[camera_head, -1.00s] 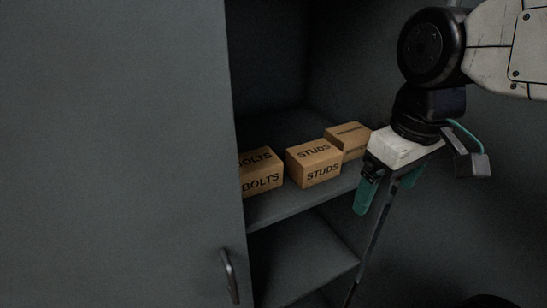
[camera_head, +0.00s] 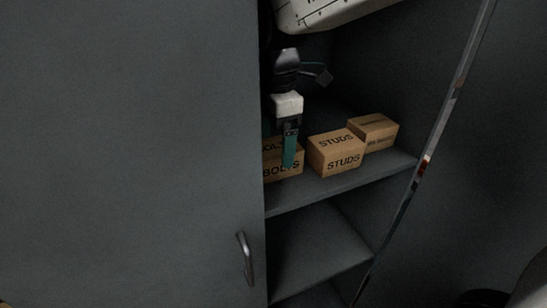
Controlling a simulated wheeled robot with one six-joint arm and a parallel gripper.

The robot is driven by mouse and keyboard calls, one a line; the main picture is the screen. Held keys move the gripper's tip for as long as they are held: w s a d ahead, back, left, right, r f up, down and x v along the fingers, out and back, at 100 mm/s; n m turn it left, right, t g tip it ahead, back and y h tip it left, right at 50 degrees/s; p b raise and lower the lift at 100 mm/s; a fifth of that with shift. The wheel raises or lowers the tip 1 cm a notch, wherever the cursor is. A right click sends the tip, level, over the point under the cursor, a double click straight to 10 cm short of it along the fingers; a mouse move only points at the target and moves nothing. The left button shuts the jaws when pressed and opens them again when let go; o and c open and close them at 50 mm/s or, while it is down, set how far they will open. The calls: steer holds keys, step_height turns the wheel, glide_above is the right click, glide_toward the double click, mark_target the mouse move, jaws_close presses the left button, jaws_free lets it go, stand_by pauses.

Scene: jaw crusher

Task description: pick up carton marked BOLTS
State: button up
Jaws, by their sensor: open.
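The carton marked BOLTS (camera_head: 281,170) sits on the upper visible cabinet shelf, at the left beside the door edge. The door hides its left end, and a green finger covers part of its lettering. My gripper (camera_head: 284,158) is open, fingers pointing down, at the BOLTS carton. One finger shows in front of the carton's face; the other is mostly hidden. I cannot tell whether the fingers touch the carton.
A carton marked STUDS (camera_head: 337,154) stands just right of the BOLTS carton. Another carton (camera_head: 373,132) with unreadable lettering stands behind it to the right. The left cabinet door (camera_head: 130,150) has a metal handle (camera_head: 246,259). A lower shelf (camera_head: 318,246) looks empty.

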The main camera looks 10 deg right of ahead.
mark_target(274, 146)
step_height(274, 146, down, 4)
steer(key=shift+a, duration=0.15)
steer(key=c, duration=1.4)
steer(key=shift+r, duration=0.1)
steer(key=shift+c, duration=0.2)
